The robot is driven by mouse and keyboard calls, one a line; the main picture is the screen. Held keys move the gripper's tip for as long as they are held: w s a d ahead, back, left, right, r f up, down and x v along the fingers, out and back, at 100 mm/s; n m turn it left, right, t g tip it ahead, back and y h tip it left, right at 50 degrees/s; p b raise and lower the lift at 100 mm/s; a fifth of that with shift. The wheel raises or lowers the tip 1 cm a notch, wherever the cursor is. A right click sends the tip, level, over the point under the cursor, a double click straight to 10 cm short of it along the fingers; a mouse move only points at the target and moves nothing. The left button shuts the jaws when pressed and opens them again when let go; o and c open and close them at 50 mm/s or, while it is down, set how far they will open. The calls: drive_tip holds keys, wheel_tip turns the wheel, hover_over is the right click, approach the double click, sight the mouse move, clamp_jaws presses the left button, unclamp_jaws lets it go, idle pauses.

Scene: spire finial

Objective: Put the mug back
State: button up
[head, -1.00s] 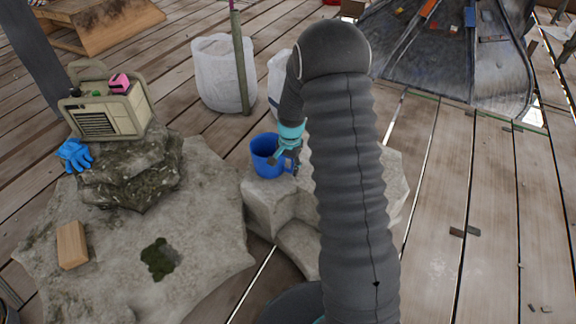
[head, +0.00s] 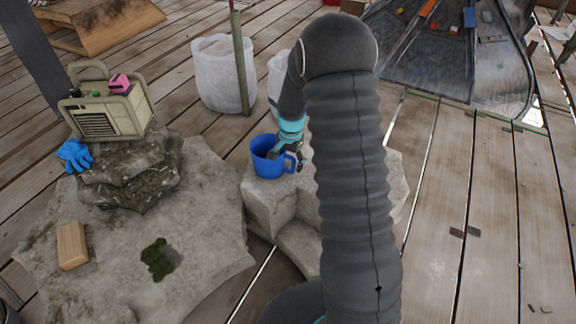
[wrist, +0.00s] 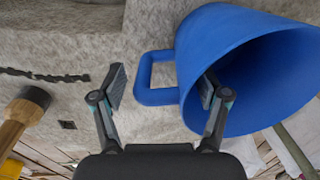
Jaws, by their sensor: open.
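The blue mug (head: 266,165) stands upright on a pale stone block in the head view, its handle on the right side. My gripper (head: 289,157) is at the mug's handle side, with a finger to either side of the handle. In the wrist view the mug (wrist: 240,45) fills the upper right, its mouth towards the camera. My gripper (wrist: 160,88) is open there. The left finger is beyond the handle, apart from it; the right finger overlaps the mug's mouth, and I cannot tell whether it touches the wall.
The stone block (head: 268,205) is beside a larger flat rock (head: 205,215) with a wooden block (head: 72,245) and moss. A beige radio (head: 105,110) and blue glove (head: 74,155) lie at left. White bins (head: 222,75) and a thin pole are behind. A hammer-like tool (wrist: 22,110) shows at left.

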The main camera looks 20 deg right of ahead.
drive_tip(key=r, duration=0.8)
drive_tip(key=shift+s+d+r, duration=0.15)
drive_tip(key=shift+s+r, duration=0.05)
drive_tip(key=shift+r, duration=0.2)
drive_tip(key=shift+s+r, duration=0.15)
drive_tip(key=shift+r, duration=0.45)
drive_tip(key=s+a+r+n+t, duration=0.2)
drive_tip(key=s+r+n, duration=0.1)
drive_tip(key=s+r, duration=0.75)
drive_tip(key=s+a+r+n+t, duration=0.2)
drive_tip(key=s+a+r+n, duration=0.15)
drive_tip(key=s+r, duration=0.65)
drive_tip(key=s+f+n+t, duration=0.1)
drive_tip(key=s+n, duration=0.2)
drive_tip(key=s, duration=0.7)
drive_tip(key=shift+s, duration=0.4)
